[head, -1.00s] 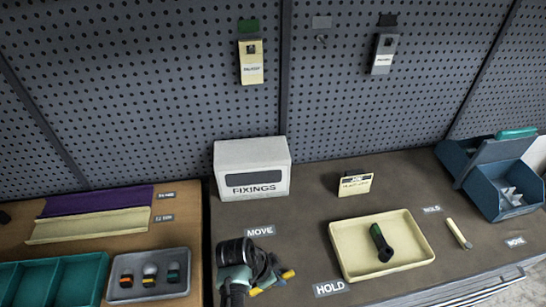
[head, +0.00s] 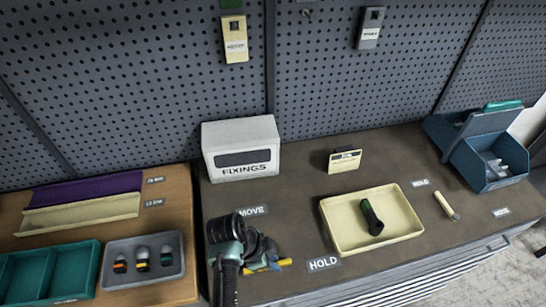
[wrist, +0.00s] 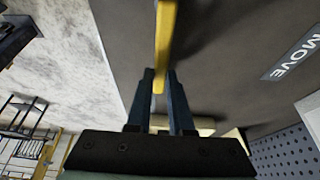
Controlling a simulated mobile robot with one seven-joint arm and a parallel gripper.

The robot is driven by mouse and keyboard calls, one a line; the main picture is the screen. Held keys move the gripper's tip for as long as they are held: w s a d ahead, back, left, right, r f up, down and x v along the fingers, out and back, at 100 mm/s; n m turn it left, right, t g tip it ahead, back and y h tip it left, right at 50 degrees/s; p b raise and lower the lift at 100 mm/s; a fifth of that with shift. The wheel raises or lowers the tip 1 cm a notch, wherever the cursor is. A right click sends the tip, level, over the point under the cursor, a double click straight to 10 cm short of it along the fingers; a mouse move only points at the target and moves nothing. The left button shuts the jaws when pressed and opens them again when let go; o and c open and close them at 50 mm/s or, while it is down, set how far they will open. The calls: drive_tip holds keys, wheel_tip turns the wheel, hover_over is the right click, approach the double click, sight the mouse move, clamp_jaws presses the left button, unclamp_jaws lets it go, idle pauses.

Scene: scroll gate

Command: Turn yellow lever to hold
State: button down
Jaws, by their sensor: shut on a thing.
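The yellow lever (head: 285,262) is at the front of the brown bench, beside the HOLD label (head: 323,263). Its yellow end points right, toward that label; much of the lever is hidden behind my arm and gripper. In the wrist view the yellow lever (wrist: 165,35) runs as a narrow bar down between my two dark fingers. My gripper (wrist: 159,76) is shut on it. In the head view my gripper (head: 266,260) is low over the lever. The MOVE label (head: 252,210) lies behind my gripper on the bench.
A white FIXINGS box (head: 240,150) stands at the back. A cream tray (head: 330,222) with a dark green-and-black object is right of HOLD. A blue bin (head: 470,165) stands far right.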

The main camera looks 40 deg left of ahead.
drive_tip(key=c, duration=0.8)
unclamp_jaws()
drive_tip(key=shift+r, duration=0.1)
drive_tip(key=b+v, duration=0.1)
drive_tip(key=v, duration=1.1)
drive_tip(key=shift+s+r+b, duration=0.15)
drive_tip(key=shift+r+b, duration=0.2)
drive_tip(key=shift+b, duration=0.05)
drive_tip(key=shift+a, duration=0.1)
